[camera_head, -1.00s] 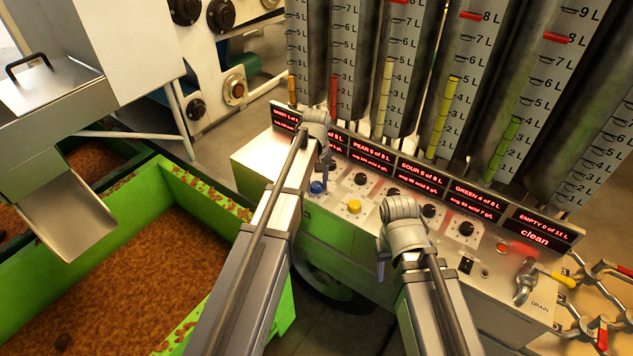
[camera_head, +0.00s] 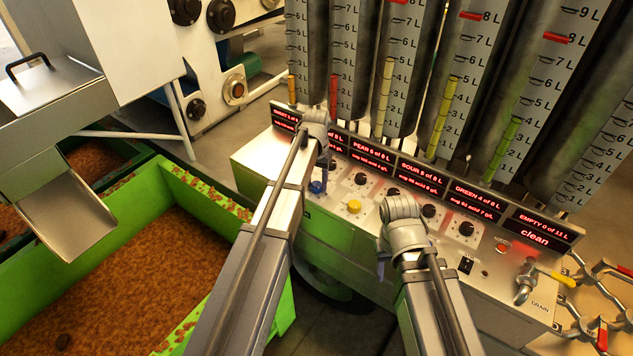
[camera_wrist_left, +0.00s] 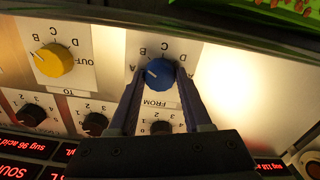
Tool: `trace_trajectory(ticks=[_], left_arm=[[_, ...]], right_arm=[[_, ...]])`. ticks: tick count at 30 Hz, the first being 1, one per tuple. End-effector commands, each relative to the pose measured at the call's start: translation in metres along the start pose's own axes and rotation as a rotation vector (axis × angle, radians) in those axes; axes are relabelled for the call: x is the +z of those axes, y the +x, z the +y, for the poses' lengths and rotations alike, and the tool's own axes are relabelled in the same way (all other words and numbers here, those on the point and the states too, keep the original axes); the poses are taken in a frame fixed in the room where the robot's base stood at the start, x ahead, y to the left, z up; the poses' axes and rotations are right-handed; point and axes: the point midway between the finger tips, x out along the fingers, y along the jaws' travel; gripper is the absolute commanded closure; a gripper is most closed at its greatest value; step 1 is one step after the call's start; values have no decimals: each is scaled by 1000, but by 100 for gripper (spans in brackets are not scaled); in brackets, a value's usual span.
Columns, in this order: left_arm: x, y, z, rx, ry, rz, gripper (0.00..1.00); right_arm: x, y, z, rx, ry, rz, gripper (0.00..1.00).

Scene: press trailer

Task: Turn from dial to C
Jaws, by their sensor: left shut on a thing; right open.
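The blue FROM dial (camera_wrist_left: 158,72) sits on the white panel, with the letters A, B, C and D around it. Its white mark points to the left in the left wrist view, on the A side. My left gripper (camera_wrist_left: 158,85) is shut on the dial, one finger at each side. In the head view the blue dial (camera_head: 317,187) shows just below my left gripper (camera_head: 325,172), partly hidden by it. My right gripper (camera_head: 383,262) is open and empty, in front of the panel's front edge.
Several black knobs (camera_head: 466,228) line the panel below red displays (camera_head: 422,178). A green bin (camera_head: 140,225) stands at the left.

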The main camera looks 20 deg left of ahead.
Motion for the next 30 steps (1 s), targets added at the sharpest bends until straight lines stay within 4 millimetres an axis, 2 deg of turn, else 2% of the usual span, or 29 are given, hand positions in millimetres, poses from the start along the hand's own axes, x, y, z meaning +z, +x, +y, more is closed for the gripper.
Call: trace_trajectory(ticks=[18, 30], left_arm=[[0, 0, 0, 0, 584, 0, 100], [0, 0, 0, 0, 887, 0, 100]], right_arm=[[0, 0, 0, 0, 0, 0, 50], [0, 0, 0, 0, 0, 0, 50]])
